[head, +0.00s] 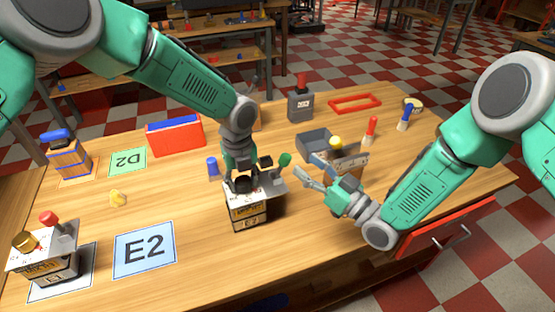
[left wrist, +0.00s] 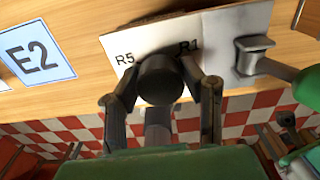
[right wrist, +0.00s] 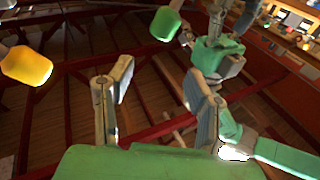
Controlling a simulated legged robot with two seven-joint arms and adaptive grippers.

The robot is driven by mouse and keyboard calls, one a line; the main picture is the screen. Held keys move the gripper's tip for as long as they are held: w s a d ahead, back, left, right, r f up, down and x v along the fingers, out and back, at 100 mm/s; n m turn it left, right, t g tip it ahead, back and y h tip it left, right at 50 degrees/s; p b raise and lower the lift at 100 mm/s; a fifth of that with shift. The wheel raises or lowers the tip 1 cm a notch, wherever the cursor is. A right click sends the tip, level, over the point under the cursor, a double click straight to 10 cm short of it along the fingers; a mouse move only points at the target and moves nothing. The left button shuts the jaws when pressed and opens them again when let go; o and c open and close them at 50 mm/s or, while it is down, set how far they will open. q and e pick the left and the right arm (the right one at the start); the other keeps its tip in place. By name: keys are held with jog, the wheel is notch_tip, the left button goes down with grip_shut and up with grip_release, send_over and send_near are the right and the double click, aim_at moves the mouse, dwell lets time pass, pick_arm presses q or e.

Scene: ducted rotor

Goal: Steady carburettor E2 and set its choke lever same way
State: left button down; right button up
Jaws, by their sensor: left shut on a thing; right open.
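Carburettor E2 (head: 249,214) is a pale box with dark markings, standing upright on the wooden table to the right of the blue E2 card (head: 145,250). My left gripper (head: 244,182) comes down from above and is shut on the dark round knob (left wrist: 160,78) on its top plate, marked R5 and R1. The choke lever's green knob (head: 285,159) sticks up at the right side of E2; it also shows in the left wrist view (left wrist: 308,88). My right gripper (head: 305,166) is open and empty, just right of the green knob and apart from it.
Carburettor E1 (head: 50,262), with a red-knobbed lever and brass cap, stands at front left. A blue peg (head: 212,167) is behind E2.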

aim_at(281, 167)
jog(key=w+d+f+n+g+y, duration=0.1)
jog(key=d+f+n+g+y, duration=0.2)
jog(key=g, duration=0.5)
jog(key=shift+h, duration=0.4)
jog(key=x, duration=0.7)
jog(key=r+x, duration=0.1)
jog(key=x, duration=0.3)
jog(key=shift+w+r, duration=0.15)
jog(key=shift+w, duration=0.15)
jog(key=shift+d, duration=0.1)
jog(key=shift+d, duration=0.1)
jog(key=shift+c, duration=0.8)
grip_shut()
